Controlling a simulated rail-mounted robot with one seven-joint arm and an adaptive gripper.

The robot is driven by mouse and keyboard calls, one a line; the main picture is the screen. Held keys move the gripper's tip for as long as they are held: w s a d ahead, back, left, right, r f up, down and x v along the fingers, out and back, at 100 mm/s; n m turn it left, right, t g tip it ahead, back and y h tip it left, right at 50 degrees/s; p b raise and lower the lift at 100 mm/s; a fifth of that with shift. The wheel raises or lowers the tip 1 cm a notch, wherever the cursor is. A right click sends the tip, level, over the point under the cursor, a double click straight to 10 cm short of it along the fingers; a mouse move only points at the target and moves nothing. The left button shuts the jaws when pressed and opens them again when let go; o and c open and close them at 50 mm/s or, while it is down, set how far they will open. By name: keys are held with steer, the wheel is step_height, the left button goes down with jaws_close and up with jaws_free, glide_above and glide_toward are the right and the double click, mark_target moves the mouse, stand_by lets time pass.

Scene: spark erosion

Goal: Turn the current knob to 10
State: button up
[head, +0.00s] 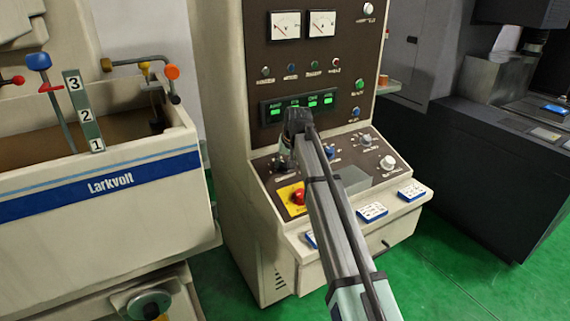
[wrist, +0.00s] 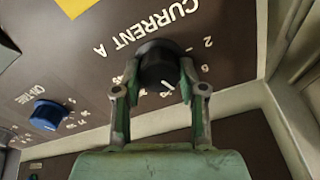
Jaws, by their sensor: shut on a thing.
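The current knob (wrist: 157,62) is black and round, under upside-down "CURRENT A" lettering in the wrist view. My gripper (wrist: 160,72) has one finger on each side of the knob and is shut on it. A small white line shows by the knob's lower edge between the fingers. A "2" is readable to the knob's right; other scale numbers are partly hidden by the fingers or too small to read. In the head view my gripper (head: 286,154) is at the left of the sloped control panel (head: 345,172), and my arm hides the knob there.
A red emergency button (head: 298,197) on a yellow plate sits just below my gripper. A blue knob (wrist: 48,115) is at the left in the wrist view. A pale knob (head: 388,162) is at the panel's right. Green displays (head: 312,101) are above. Blue-and-white items (head: 373,211) lie on the front ledge.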

stand_by(0.3)
steer(key=o, duration=1.1)
steer(key=shift+o, duration=0.2)
steer(key=v, duration=1.2)
